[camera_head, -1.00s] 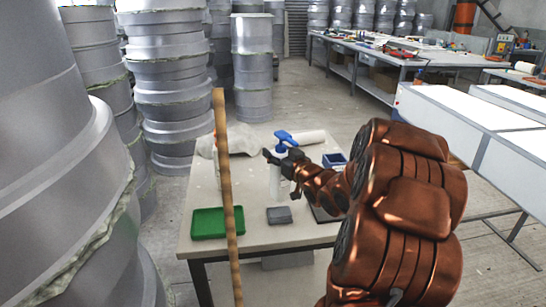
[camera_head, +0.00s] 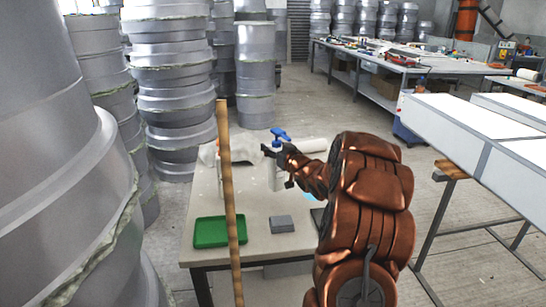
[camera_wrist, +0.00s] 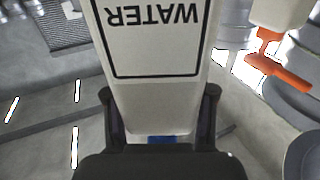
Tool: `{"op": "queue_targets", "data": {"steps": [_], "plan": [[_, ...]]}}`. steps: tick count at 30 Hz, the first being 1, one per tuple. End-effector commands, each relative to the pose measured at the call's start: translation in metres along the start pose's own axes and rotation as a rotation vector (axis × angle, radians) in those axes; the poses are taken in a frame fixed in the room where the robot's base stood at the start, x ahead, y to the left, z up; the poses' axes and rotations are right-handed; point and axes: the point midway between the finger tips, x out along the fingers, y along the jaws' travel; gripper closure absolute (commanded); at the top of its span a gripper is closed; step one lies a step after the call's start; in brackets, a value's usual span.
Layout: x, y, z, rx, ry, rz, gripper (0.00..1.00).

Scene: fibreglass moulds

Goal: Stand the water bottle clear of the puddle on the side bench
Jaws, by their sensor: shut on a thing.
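The water bottle (camera_wrist: 155,45) is white with a framed WATER label, upside down in the wrist view. In the head view its blue spray head (camera_head: 281,135) and white body (camera_head: 278,180) show above the side bench (camera_head: 262,210). My gripper (camera_head: 272,153) is shut on the bottle; its dark fingers (camera_wrist: 158,108) lie on either side of it in the wrist view. I cannot tell whether the bottle's base touches the bench. A small bright blue patch (camera_head: 309,196) shows beside my arm; I cannot tell if it is the puddle.
A green tray (camera_head: 211,232) and a grey block (camera_head: 281,224) lie at the bench's front. A wooden pole (camera_head: 231,200) stands before the bench at left. A white roll (camera_head: 303,145) lies at the back. An orange-trigger bottle (camera_wrist: 272,62) shows in the wrist view. Mould stacks (camera_head: 165,90) stand left.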

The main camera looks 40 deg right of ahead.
Motion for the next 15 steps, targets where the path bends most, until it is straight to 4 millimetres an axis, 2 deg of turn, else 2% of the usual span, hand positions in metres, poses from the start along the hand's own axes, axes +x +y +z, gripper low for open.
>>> {"op": "queue_targets", "data": {"steps": [7,15], "plan": [[0.000,0.000,0.034,0.003,-0.001,0.000,1.00],[0.000,0.000,0.035,0.000,0.000,0.000,1.00]]}}
